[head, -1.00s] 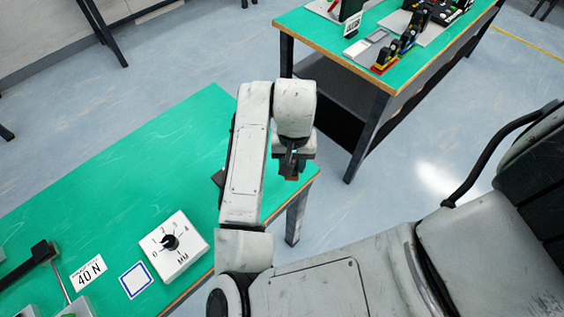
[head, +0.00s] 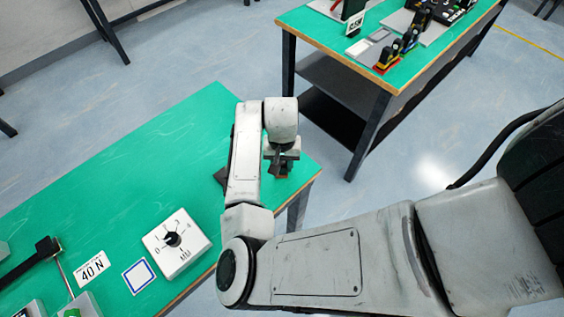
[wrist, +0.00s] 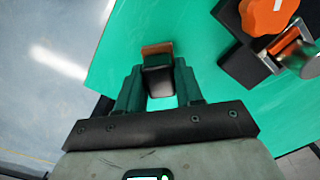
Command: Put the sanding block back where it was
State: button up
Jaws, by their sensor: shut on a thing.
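The sanding block (wrist: 157,48) is a small dark block with an orange-brown end face. My gripper (wrist: 157,82) is shut on it, with one finger on each side, in the wrist view. In the head view, my gripper (head: 282,162) is over the right corner of the near green table, and only a small brown bit of the block (head: 283,176) shows under it. Whether the block touches the table I cannot tell.
The near green table (head: 140,165) carries a white dial box (head: 176,243), a "40 N" card (head: 91,267) and a blue-framed white square (head: 139,277). An orange knob (wrist: 268,14) on a dark fixture is right of the block. Another green-topped table (head: 335,35) stands behind.

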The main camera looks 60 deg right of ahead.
jog(key=shift+f, duration=0.1)
jog(key=o, duration=1)
notch_tip(320, 180, up, 12)
jog(key=s+d+r+n+t+h, duration=0.15)
jog(key=d+r+n+h, duration=0.3)
jog(key=d, duration=0.55)
jog(key=n, duration=0.4)
send_near(282, 162)
jog(key=s+d, duration=0.5)
jog(key=s+a+f+n+y, duration=0.1)
jog(key=s+a+f+y, duration=0.1)
jog(key=a, duration=0.4)
jog(key=s+a+f+n+y, duration=0.2)
jog(key=s+a+f, duration=0.1)
jog(key=s+a, duration=0.3)
jog(key=shift+a+f, duration=0.35)
jog(key=shift+a, duration=0.25)
